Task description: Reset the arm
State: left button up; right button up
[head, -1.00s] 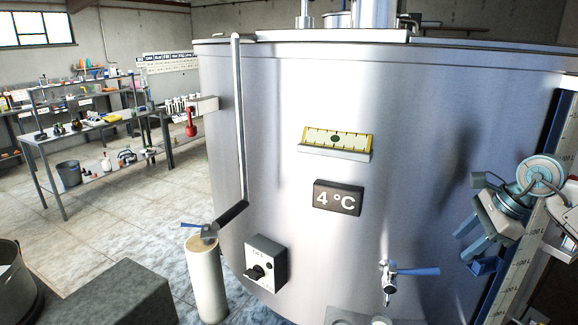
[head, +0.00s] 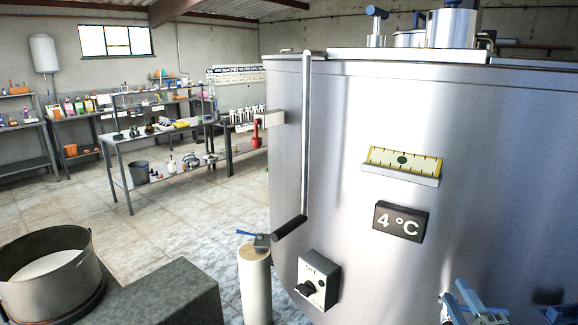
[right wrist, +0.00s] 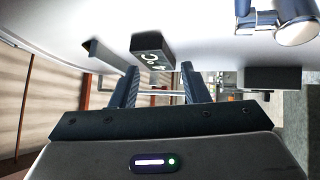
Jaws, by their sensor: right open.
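My right gripper (head: 458,292) shows at the bottom right of the head view, its blue fingers pointing up in front of the steel tank (head: 345,130), close to the blue-handled tap. In the right wrist view my right gripper (right wrist: 160,82) has its two dark fingers spread apart with nothing held between them. The 4 °C display (right wrist: 153,48) appears upside down beyond the fingertips in that view. I cannot tell how far the fingers are from the tank wall. My left gripper is in neither view.
The tank carries a gauge (head: 402,163), a 4 °C display (head: 400,221) and a switch box (head: 319,281). A cream post (head: 255,285) stands at its left. A pot of white liquid (head: 50,290) stands beside a grey block (head: 165,297). Shelves and open floor lie behind.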

jog(key=s+d+f+m+g+h, duration=0.1)
jog(key=s+f+m+g+h, duration=0.2)
jog(key=s+f+m+g, duration=0.35)
jog(key=s+f+m+g+h, duration=0.35)
jog(key=f+m, duration=0.35)
jog(key=f, duration=0.4)
jog(key=s+a+f+m+g+y, duration=0.2)
jog(key=s+a+f+g, duration=0.15)
jog(key=s, duration=0.45)
jog(key=s+a+f+m+g+y, duration=0.25)
jog(key=s+f+g, duration=0.2)
jog(key=s, duration=0.35)
notch_tip(320, 180, down, 33)
jog(key=d+h, duration=0.1)
jog(key=d, duration=0.1)
jog(key=s+d+f+g, duration=0.1)
jog(key=s+f, duration=1.6)
jog(key=s, duration=0.1)
jog(key=shift+s+f+g, duration=0.3)
jog(key=shift+s+g, duration=0.1)
